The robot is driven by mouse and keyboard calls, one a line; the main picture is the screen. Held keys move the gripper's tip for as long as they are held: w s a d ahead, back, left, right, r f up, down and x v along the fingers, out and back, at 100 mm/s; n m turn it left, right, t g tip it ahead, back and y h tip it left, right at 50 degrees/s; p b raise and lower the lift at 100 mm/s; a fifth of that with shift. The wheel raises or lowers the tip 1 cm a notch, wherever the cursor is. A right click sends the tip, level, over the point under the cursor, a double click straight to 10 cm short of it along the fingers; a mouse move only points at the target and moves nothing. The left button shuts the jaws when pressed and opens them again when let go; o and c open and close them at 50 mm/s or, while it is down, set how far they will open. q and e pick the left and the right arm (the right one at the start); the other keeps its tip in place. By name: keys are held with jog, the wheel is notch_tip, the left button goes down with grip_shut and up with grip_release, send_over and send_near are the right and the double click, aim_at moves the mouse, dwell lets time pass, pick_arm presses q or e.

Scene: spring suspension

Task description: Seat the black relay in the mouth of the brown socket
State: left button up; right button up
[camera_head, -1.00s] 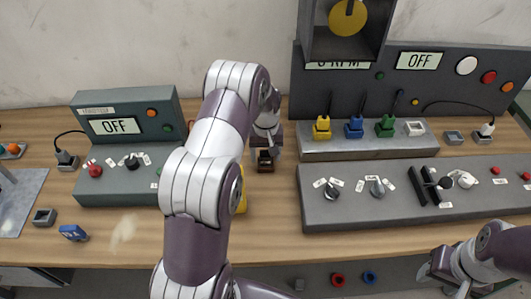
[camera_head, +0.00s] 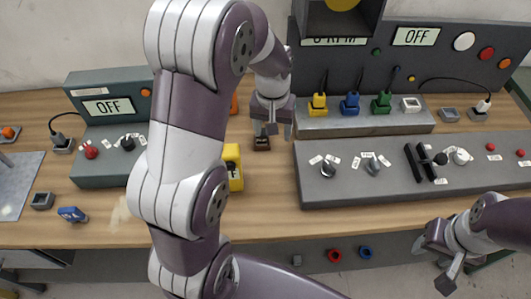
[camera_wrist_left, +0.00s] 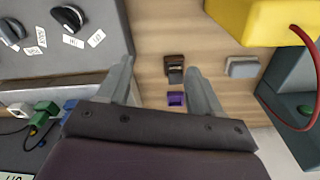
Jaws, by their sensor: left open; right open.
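The brown socket (camera_head: 261,144) is a small block on the wooden table, between the two consoles. In the left wrist view it (camera_wrist_left: 174,60) shows a dark upper part and a greyish patch in it. I cannot tell whether the dark part is the black relay or the empty mouth; no separate black relay can be made out. My left gripper (camera_head: 272,129) is open and empty above and just behind the socket. In the left wrist view the socket lies between its spread fingers, nearer one of them. My right gripper (camera_head: 441,262) is open at the lower right, far from the socket.
A purple block (camera_wrist_left: 176,99) lies beside the brown socket. A yellow box (camera_head: 234,168) stands in front, partly behind my left arm. Grey consoles flank the gap: one with knobs (camera_head: 400,180), one with an OFF display (camera_head: 107,107). A blue block (camera_head: 72,214) lies front left.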

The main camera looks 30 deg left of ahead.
pick_arm(q)
jog(key=s+d+m, duration=0.3)
jog(key=s+d, duration=0.2)
jog(key=s, duration=0.7)
jog(key=shift+s+f+t, duration=0.3)
jog(key=shift+f+t, duration=0.05)
jog(key=shift+t, duration=0.05)
jog(key=shift+s, duration=0.1)
pick_arm(e)
jog(key=shift+s, duration=0.2)
